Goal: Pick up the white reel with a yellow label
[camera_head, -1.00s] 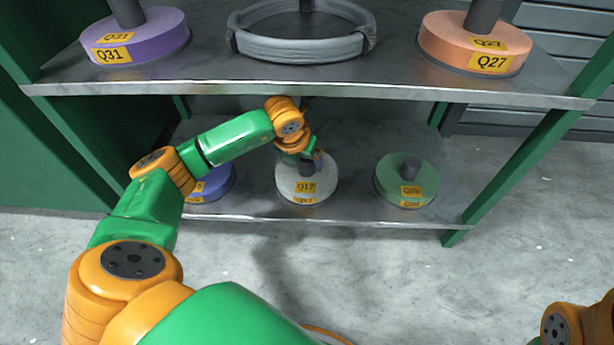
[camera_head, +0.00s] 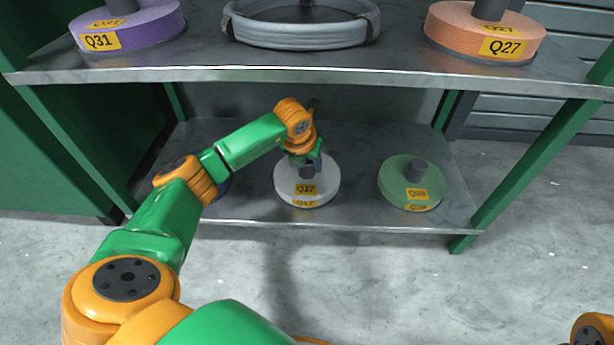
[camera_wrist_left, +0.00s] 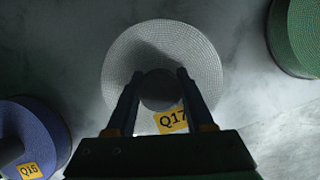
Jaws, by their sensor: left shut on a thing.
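The white reel (camera_head: 322,183) lies flat on the lower shelf with a dark upright core and yellow Q17 labels. It also shows in the left wrist view (camera_wrist_left: 205,65). My left gripper (camera_head: 310,165) is above the reel's middle. In the left wrist view, its fingers (camera_wrist_left: 160,82) stand on either side of the dark core (camera_wrist_left: 160,92) and are shut on it. The reel appears to rest on the shelf. Of my right arm, only a small part shows at the lower right corner; its gripper is out of view.
A green reel (camera_head: 400,180) stands to the right on the lower shelf. A blue reel (camera_wrist_left: 40,130) is to the left, mostly hidden by my arm in the head view. The upper shelf (camera_head: 200,72) overhangs, carrying purple (camera_head: 150,28), grey (camera_head: 300,35) and orange (camera_head: 470,28) coils.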

